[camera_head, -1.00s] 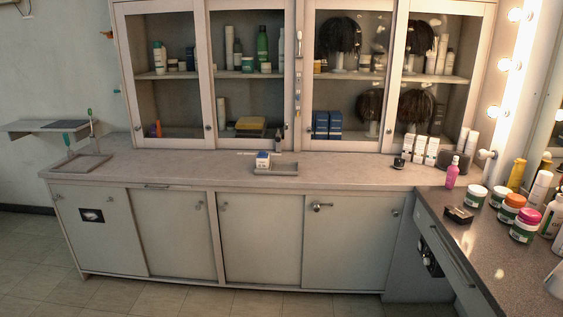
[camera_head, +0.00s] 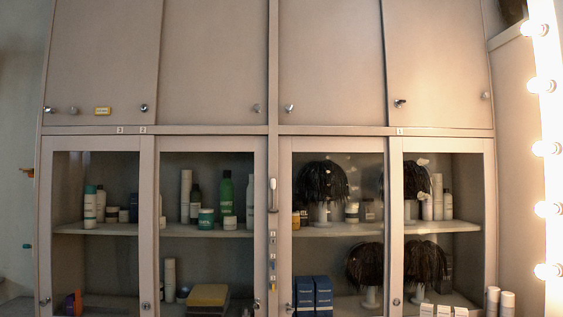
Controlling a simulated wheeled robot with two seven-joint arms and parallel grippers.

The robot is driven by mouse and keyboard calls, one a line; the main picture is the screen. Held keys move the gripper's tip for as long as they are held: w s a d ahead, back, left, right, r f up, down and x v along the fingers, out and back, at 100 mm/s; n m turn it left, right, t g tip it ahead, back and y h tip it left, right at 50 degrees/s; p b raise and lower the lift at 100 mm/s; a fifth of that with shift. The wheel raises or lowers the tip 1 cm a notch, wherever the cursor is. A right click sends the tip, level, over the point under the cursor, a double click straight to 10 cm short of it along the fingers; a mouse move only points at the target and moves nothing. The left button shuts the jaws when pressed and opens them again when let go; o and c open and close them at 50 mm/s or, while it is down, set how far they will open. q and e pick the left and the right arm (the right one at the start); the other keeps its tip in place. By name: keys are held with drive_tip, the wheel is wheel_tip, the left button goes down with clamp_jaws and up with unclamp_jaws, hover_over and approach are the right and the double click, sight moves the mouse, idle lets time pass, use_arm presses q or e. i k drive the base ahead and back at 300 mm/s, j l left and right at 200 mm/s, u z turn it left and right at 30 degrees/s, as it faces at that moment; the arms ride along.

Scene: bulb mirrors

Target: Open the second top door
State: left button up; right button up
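The cabinet's top row has several plain beige doors side by side, all shut. The second top door from the left (camera_head: 212,60) is a flat panel with a small round knob (camera_head: 256,108) near its lower right corner. The third top door (camera_head: 330,60) and fourth top door (camera_head: 440,60) are to the right. Neither of my grippers shows in the head view.
Below are glass-fronted doors (camera_head: 152,220) with bottles, jars and dark wigs (camera_head: 322,182) on shelves. A vertical post (camera_head: 272,165) divides the cabinet. Lit mirror bulbs (camera_head: 545,148) line the right side. The floor and counter are out of view.

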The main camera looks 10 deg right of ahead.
sight(332, 62)
drive_tip(key=i+j+z, duration=0.1)
drive_tip(key=i+z, duration=0.2)
drive_tip(key=i, duration=0.25)
drive_tip(key=i+j+z, duration=0.3)
drive_tip(key=i, duration=0.2)
drive_tip(key=i+j+z, duration=0.3)
drive_tip(key=i, duration=0.2)
